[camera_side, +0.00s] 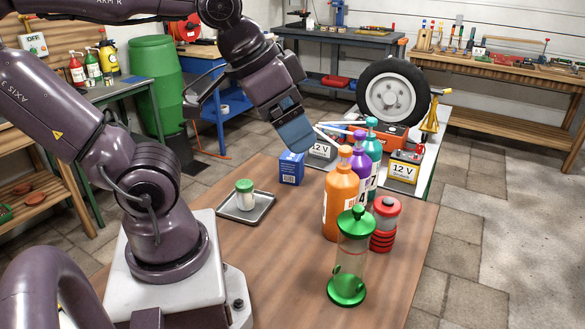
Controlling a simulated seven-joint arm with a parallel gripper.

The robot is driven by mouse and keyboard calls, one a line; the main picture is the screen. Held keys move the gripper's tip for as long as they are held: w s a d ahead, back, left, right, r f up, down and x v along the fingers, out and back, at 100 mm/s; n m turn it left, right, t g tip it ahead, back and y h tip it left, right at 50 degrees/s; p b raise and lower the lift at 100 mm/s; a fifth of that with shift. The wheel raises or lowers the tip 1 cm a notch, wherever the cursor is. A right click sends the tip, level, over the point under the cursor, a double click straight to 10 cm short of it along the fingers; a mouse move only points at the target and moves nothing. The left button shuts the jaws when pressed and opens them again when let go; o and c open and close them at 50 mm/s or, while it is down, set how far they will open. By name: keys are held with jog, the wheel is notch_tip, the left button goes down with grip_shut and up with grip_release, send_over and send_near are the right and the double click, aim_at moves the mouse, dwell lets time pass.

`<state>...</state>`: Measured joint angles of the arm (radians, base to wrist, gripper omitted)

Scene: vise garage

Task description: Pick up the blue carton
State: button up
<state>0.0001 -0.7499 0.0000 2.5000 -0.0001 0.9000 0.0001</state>
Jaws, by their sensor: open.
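The blue carton (291,169) stands upright on the wooden table, near its back edge. My gripper (303,145) hangs just above the carton and slightly to its right, angled down and to the right. It is open, and nothing shows held in it. The gap between its fingers is hard to see from this side. The gripper and carton look apart, though the distance in depth is unclear.
Orange (341,200), purple (357,172) and teal (373,150) bottles stand right of the carton, spouts toward my gripper. A grey tray (262,211) holds a green-lidded jar (245,194). A clear green-capped container (350,260) stands in front.

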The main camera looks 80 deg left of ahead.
jog(key=shift+o, duration=1)
